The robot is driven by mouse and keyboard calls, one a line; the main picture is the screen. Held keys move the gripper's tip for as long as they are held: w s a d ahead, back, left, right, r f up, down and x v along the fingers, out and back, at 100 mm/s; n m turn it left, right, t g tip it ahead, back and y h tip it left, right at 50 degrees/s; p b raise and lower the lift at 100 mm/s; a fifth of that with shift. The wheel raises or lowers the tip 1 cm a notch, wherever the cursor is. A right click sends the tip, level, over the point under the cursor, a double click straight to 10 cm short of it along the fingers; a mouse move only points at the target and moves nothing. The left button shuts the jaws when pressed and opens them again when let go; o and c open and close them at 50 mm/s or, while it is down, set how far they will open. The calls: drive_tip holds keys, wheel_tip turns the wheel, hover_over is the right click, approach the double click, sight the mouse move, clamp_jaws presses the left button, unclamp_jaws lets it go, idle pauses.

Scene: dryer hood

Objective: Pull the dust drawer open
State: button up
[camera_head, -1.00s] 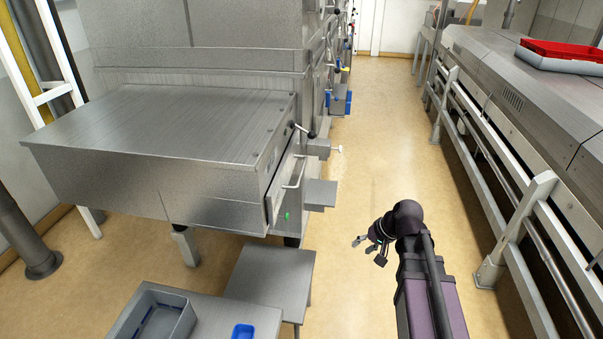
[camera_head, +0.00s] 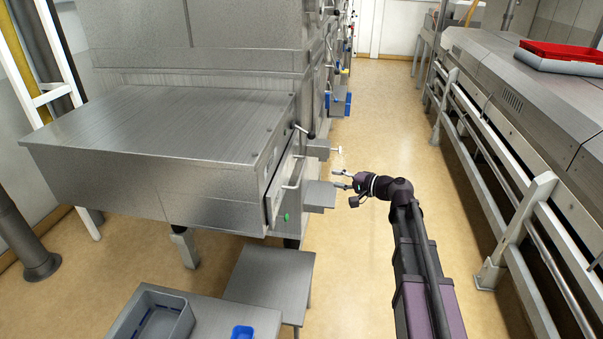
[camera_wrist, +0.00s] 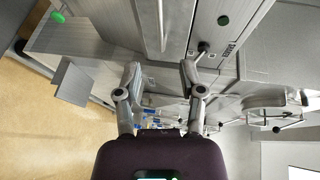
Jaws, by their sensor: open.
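The large grey metal machine (camera_head: 150,190) stands at the left. Its right end has an upright narrow front panel (camera_head: 276,197) with a bar handle (camera_head: 292,174) and a green knob (camera_head: 286,217); this looks like the dust drawer, though no label is readable. My gripper (camera_head: 337,179) is open and empty, to the right of the handle and apart from it, with its fingers pointing left. In the wrist view, the two spread fingers (camera_wrist: 161,70) face the machine, and a thin pale bar (camera_wrist: 161,25), likely the handle, shows beyond the gap between them.
A grey metal shelf (camera_head: 319,194) sticks out of the machine close to my gripper's fingers. A low metal stand (camera_head: 268,278) and a grey bin (camera_head: 160,318) are in front. A white railing (camera_head: 530,190) runs along the right; the aisle between is clear.

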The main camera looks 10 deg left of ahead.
sight(302, 170)
drive_tip(key=shift+a, duration=0.1)
drive_tip(key=b+x, duration=0.2)
drive_tip(key=x, duration=1.1)
drive_tip(key=shift+w+a+f, duration=0.15)
drive_tip(key=shift+a+f, duration=0.1)
drive_tip(key=shift+c, duration=0.2)
clamp_jaws()
